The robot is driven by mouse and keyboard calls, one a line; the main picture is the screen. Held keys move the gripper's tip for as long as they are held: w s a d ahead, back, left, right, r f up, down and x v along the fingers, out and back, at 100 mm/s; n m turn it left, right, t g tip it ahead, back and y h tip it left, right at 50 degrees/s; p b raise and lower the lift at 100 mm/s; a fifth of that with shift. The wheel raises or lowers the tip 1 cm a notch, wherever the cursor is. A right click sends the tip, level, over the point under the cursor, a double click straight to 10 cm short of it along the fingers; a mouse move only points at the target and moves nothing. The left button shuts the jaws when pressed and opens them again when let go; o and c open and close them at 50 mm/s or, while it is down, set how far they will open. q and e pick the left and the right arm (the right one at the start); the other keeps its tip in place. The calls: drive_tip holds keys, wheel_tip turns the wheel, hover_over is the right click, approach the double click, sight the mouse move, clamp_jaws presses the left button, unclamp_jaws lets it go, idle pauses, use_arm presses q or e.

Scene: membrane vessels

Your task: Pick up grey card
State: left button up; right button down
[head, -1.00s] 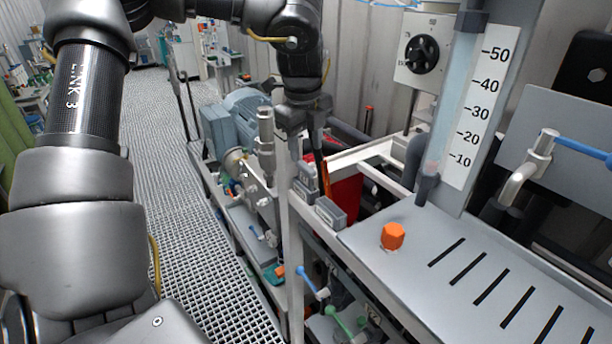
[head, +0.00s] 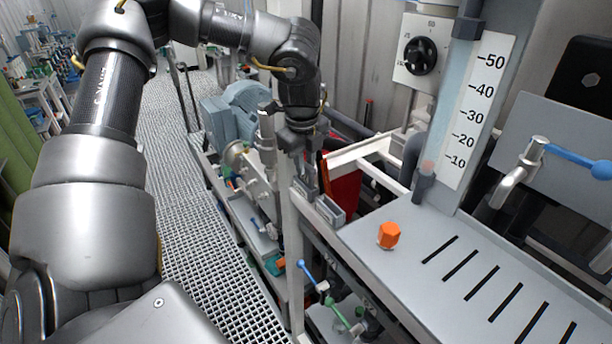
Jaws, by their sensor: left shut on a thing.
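My left gripper (head: 304,165) hangs down from the bent left arm over the edge of the metal frame. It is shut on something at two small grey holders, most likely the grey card. The thing between its fingers is small and mostly hidden, so I cannot make out its shape. One grey holder (head: 330,210) sits on the frame rail just right of and below the fingertips. My right gripper is not in view.
A red panel (head: 345,188) stands close behind the gripper. An upright metal post (head: 293,250) is just below it. To the right is a grey slotted plate (head: 410,270) with an orange hexagonal knob (head: 388,235) and a scaled tube. Grated floor lies left.

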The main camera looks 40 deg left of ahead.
use_arm(q)
clamp_jaws()
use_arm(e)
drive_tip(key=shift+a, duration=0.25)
use_arm(q)
drive_tip(key=shift+r, duration=0.1)
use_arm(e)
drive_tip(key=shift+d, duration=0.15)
